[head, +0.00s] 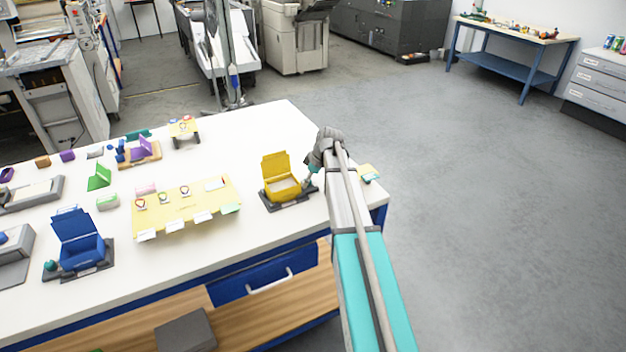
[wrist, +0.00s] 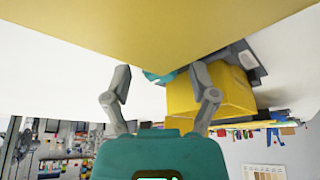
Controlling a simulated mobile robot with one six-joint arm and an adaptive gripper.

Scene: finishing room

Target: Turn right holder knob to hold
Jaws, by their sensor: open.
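The right holder (head: 280,187) is a yellow box with its lid raised, on a dark base near the table's right end. The yellow box also shows upside down in the wrist view (wrist: 215,95). My gripper (head: 313,176) is open just right of the holder, low over the table. In the wrist view my gripper (wrist: 160,74) has its two fingers apart. A small teal piece, apparently the knob (wrist: 158,77), shows between the fingertips, partly hidden by a large yellow surface. I cannot tell whether the fingers touch it, nor which way the knob points.
A blue holder (head: 80,250) with a teal knob (head: 50,266) stands at the left. A pale yellow board (head: 185,212) with tags lies between the holders. A small yellow pad (head: 366,169) lies right of my arm, near the table edge. Bare white table (head: 245,130) lies behind the yellow holder.

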